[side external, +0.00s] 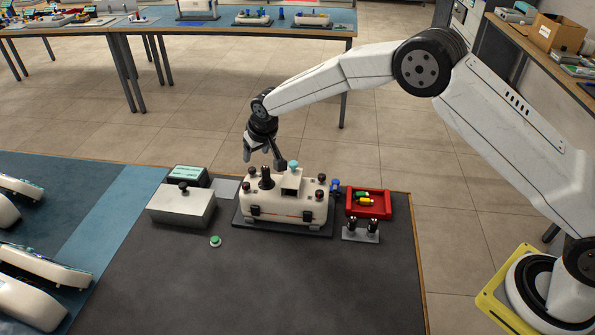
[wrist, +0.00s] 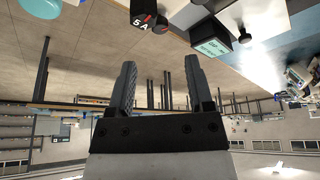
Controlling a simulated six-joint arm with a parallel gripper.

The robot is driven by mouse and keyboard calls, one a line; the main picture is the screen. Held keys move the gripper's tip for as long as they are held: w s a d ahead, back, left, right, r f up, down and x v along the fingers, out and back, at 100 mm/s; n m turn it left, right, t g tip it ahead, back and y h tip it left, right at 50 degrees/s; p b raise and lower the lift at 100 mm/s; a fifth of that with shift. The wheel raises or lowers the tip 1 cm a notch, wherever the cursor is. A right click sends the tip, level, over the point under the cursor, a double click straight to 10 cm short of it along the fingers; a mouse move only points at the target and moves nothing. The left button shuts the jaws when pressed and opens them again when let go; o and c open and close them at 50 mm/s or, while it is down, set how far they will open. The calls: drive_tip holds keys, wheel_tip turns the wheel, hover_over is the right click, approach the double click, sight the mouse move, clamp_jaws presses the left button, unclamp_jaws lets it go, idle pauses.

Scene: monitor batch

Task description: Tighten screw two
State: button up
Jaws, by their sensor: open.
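The white device (side external: 285,208) stands on a dark base on the table mat. Several dark knobs or screw heads and one teal knob (side external: 293,164) are on its top; I cannot tell which is screw two. My gripper (side external: 263,157) is over the back of the device, its fingers spread apart. In the wrist view my gripper (wrist: 158,66) is open with nothing between its fingers. That view looks across the room, with a dark block marked 5A (wrist: 148,20) and a teal screen unit (wrist: 212,46) at its top. Whether a finger touches the device is unclear.
A white box with a black knob (side external: 180,207) stands left of the device, with a green button (side external: 215,241) in front. On the right are a red tray (side external: 376,212) holding small coloured parts and a grey holder (side external: 360,235) with two dark pegs. The front mat is clear.

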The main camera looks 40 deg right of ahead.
sight(252, 169)
drive_tip(key=shift+w+f, duration=0.1)
drive_tip(key=shift+f, duration=0.05)
drive_tip(key=shift+x, duration=3.7)
clamp_jaws()
